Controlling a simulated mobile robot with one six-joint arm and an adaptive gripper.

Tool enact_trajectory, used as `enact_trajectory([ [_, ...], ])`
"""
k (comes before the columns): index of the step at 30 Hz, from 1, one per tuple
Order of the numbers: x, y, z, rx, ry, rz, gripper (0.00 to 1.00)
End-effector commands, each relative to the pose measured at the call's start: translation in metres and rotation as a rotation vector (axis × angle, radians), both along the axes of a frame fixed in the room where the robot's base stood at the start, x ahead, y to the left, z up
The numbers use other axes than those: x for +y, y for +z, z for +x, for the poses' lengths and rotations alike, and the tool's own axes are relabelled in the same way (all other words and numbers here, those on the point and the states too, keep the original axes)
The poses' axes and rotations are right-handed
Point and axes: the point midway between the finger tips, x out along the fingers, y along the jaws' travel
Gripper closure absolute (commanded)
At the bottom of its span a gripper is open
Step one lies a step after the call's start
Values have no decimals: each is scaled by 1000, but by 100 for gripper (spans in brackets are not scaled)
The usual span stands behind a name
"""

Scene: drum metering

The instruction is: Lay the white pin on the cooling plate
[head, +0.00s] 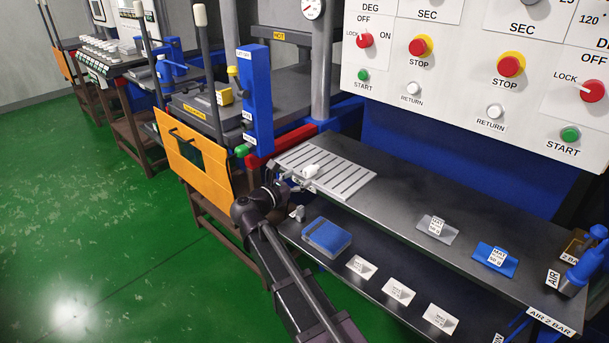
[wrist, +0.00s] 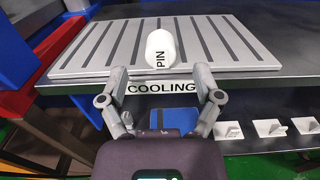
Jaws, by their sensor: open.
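The white pin (wrist: 161,59), labelled PIN, lies on the slotted cooling plate (wrist: 225,52) near its front edge in the wrist view. In the head view the pin (head: 310,171) shows as a small white piece on the left part of the plate (head: 345,182). My gripper (wrist: 160,78) is open, with its two fingers apart at the plate's front edge, one to each side of the pin. Nothing is held, and I see a gap between each finger and the pin. In the head view my gripper (head: 288,184) is at the plate's left front corner, partly hidden by my wrist.
A blue box (head: 326,237) and several white cards stand on the lower shelf. A grey card stand (head: 437,229) and a blue one (head: 494,257) are on the bench right of the plate. A blue column (head: 257,100) and an orange panel (head: 195,150) stand to the left.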

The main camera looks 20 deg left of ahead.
Motion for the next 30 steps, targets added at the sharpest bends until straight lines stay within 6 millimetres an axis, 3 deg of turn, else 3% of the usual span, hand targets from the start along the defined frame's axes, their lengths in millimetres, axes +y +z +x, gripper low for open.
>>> enact_trajectory([
  [9,18,0,-47,0,1,0,17],
  [15,27,0,-67,0,1,0,17],
  [30,31,0,-77,0,0,0,17],
])
